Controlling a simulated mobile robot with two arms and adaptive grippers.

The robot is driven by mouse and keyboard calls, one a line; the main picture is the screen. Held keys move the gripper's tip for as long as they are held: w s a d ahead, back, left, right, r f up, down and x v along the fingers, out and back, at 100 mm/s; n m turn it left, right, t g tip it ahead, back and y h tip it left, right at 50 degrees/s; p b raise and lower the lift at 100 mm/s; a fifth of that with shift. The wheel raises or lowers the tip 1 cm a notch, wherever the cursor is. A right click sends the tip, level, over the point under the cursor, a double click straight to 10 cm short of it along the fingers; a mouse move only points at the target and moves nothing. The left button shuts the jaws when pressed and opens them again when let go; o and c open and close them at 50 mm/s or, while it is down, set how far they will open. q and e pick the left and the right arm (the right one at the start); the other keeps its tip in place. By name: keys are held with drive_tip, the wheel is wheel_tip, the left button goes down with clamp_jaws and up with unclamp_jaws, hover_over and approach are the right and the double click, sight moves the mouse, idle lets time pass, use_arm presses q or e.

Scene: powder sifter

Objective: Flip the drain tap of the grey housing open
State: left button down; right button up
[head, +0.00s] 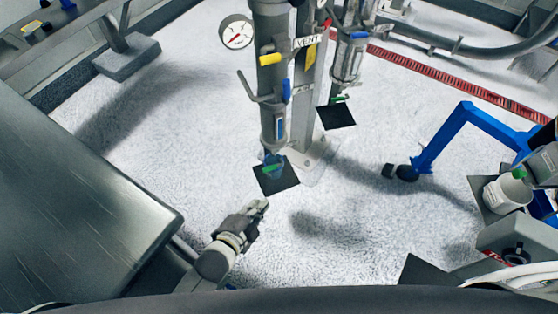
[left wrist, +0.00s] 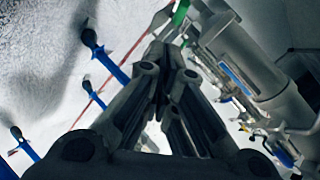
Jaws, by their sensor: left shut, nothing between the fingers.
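The grey housing (head: 273,90) is a tall upright cylinder in the middle of the head view. At its bottom end is the drain tap with a green handle (head: 272,168), above a black square on the floor. My left gripper (head: 262,206) is shut and empty, below and slightly left of the tap in the picture, with a gap between them. In the left wrist view the closed fingers (left wrist: 168,38) point toward the green handle (left wrist: 181,14), and the housing (left wrist: 240,58) slants at the right. Whether the fingers touch the handle cannot be told there. My right gripper is not in view.
A second, slimmer column (head: 347,60) with its own green handle (head: 338,99) stands behind right. A pressure gauge (head: 236,32) and yellow and blue levers surround the housing. A metal table (head: 80,200) fills the left; a blue wheeled frame (head: 440,138) stands right. Open floor lies between.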

sight(270, 168)
use_arm(q)
drive_tip(key=shift+w+d+r+m+h, duration=0.2)
drive_tip(key=shift+w+d+r, duration=0.1)
drive_tip(key=shift+r, duration=0.3)
drive_tip(key=shift+w+d+r+m+h, duration=0.1)
drive_tip(key=shift+w+d+r+m, duration=0.15)
drive_tip(key=shift+r, duration=0.3)
drive_tip(key=shift+s, duration=0.1)
drive_tip(key=w+a+f+b+x, duration=0.1)
drive_tip(key=a+x, duration=0.1)
drive_tip(key=x, duration=1.1)
drive_tip(key=shift+a, duration=0.25)
drive_tip(key=shift+s, duration=0.1)
drive_tip(key=shift+f+n+t+b, duration=0.2)
drive_tip(key=shift+n+t+b, duration=0.1)
drive_tip(key=shift+b, duration=0.35)
